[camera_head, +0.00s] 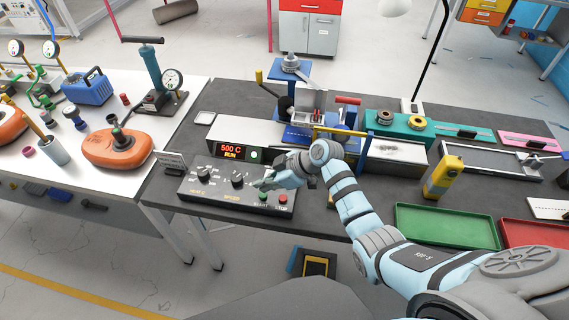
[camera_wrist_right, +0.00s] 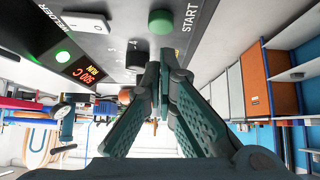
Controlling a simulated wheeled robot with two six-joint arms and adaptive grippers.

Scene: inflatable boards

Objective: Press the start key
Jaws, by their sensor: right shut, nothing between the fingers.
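The control panel (camera_head: 215,194) is a dark box on the bench with knobs, and its green start key (camera_head: 263,197) sits beside a red stop key (camera_head: 283,198). In the right wrist view the round green key (camera_wrist_right: 162,22) is next to the word START. My right gripper (camera_head: 262,184) is shut and empty, its tips close to the start key. In the right wrist view its fingertips (camera_wrist_right: 160,68) are together just below the key in the picture, and I cannot tell whether they touch the panel. My left gripper is not in view.
Behind the panel a display (camera_head: 231,151) reads 500 C RUN, beside a lit green lamp (camera_head: 254,155).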

